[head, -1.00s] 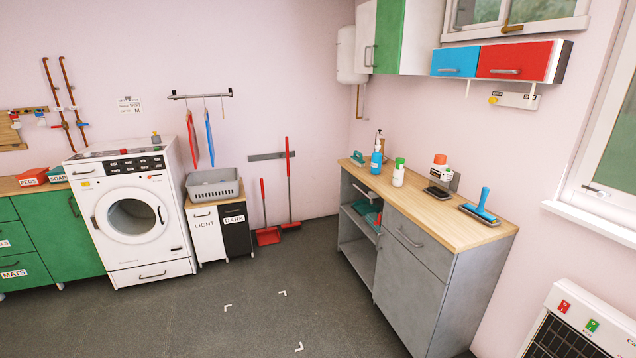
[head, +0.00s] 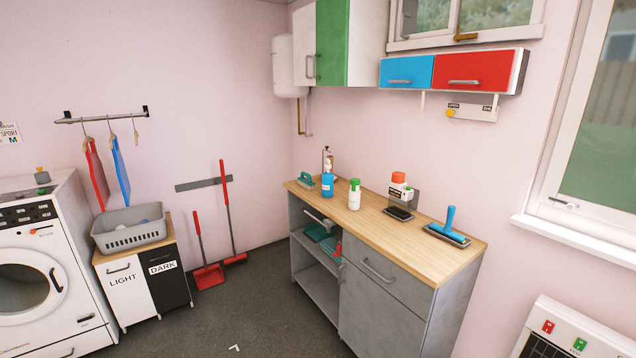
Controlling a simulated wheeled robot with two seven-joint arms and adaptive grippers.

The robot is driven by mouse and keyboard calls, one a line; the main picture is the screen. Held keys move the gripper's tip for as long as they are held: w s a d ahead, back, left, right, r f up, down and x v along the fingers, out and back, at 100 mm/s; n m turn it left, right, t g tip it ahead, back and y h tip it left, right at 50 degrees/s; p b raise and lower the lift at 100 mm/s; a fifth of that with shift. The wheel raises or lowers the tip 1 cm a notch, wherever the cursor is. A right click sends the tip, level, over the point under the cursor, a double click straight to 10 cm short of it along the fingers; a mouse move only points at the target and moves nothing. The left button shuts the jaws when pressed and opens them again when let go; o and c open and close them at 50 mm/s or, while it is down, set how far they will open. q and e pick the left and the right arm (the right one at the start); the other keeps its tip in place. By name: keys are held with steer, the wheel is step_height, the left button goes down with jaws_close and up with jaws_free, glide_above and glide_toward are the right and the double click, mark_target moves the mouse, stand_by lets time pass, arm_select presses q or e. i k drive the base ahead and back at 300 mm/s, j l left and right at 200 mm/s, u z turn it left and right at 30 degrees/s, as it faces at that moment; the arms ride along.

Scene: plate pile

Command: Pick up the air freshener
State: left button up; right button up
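Several bottles stand on the wooden top of the grey cabinet (head: 458,262). A white bottle with a green cap (head: 354,197) stands in the middle. A blue bottle (head: 327,182) with a pump-like top stands to its left. A white container with an orange-red top and a dark label (head: 398,186) stands to its right, near a grey upright plate. Which of these is the air freshener I cannot tell from the labels. Neither of my grippers is in view.
A dark pad (head: 399,214) and a blue-handled squeegee-like tool (head: 448,228) lie on the top, with a teal brush (head: 306,180) at its left end. A red and blue wall cupboard (head: 455,71) hangs above. Open floor (head: 255,310) lies in front.

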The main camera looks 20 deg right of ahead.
mark_target(354, 197)
steer(key=i+z, duration=0.15)
steer(key=i, duration=0.65)
steer(key=i+j+z, duration=0.15)
steer(key=i, duration=0.7)
steer(key=i+z, duration=0.35)
steer(key=i+j+z, duration=0.3)
steer(key=i, duration=0.15)
steer(key=i+z, duration=0.25)
steer(key=z, duration=0.2)
steer(key=i+j+z, duration=0.25)
steer(key=z, duration=0.15)
steer(key=i+j+z, duration=0.2)
steer(key=z, duration=0.25)
steer(key=i+j+z, duration=0.2)
steer(key=z, duration=0.25)
steer(key=j, duration=0.1)
